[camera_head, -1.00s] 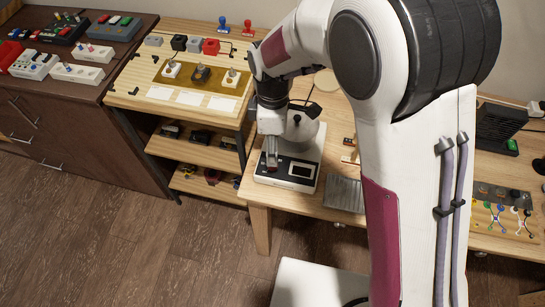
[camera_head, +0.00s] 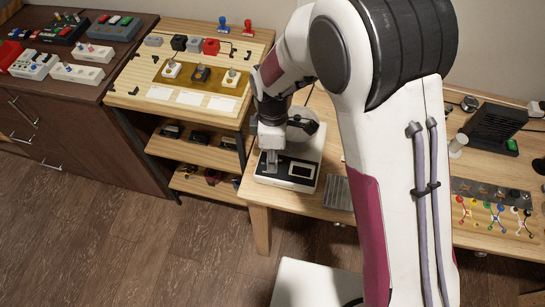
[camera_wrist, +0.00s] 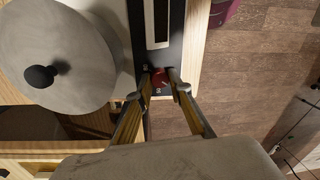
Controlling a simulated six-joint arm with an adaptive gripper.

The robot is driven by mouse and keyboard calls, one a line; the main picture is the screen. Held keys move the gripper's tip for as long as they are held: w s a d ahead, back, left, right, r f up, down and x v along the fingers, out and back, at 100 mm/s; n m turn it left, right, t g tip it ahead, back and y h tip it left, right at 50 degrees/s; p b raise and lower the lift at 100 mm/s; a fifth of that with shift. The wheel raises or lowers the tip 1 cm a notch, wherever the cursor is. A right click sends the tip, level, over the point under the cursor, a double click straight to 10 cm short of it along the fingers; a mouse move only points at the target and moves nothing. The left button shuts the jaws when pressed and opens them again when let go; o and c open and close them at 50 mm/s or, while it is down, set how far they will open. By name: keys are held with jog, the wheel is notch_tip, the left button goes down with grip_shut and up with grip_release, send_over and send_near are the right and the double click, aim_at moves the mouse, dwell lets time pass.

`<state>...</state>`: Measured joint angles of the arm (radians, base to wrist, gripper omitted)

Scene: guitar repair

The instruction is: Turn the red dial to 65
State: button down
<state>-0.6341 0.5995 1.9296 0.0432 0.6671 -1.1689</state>
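The red dial (camera_wrist: 159,78) is on the dark front panel of a white device in the wrist view. My gripper (camera_wrist: 160,74) has its two fingertips on either side of the dial, with a narrow space between them. I cannot tell whether the fingers touch it. In the head view my gripper (camera_head: 271,167) is low over the left part of the device's dark panel (camera_head: 288,178) and hides the dial. A display (camera_head: 301,171) is to the right of the gripper. The dial's number cannot be read.
A large round grey part with a black knob (camera_wrist: 41,76) stands on the device beside my gripper. The wooden table (camera_head: 261,210) ends just in front of the device. A ribbed grey plate (camera_head: 338,193) lies to its right. A wooden shelf unit (camera_head: 195,152) stands to the left.

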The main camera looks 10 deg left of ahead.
jog(key=shift+m, duration=0.5)
jog(key=m, duration=0.5)
jog(key=shift+d, duration=0.1)
jog(key=m, duration=1.2)
jog(key=shift+s+d+f+y, duration=0.1)
jog(key=shift+s+y, duration=0.05)
jog(key=shift+y, duration=0.15)
jog(key=m, duration=0.5)
jog(key=shift+m+t, duration=0.3)
jog(key=shift+t, duration=0.1)
jog(key=c, duration=1.8)
grip_release()
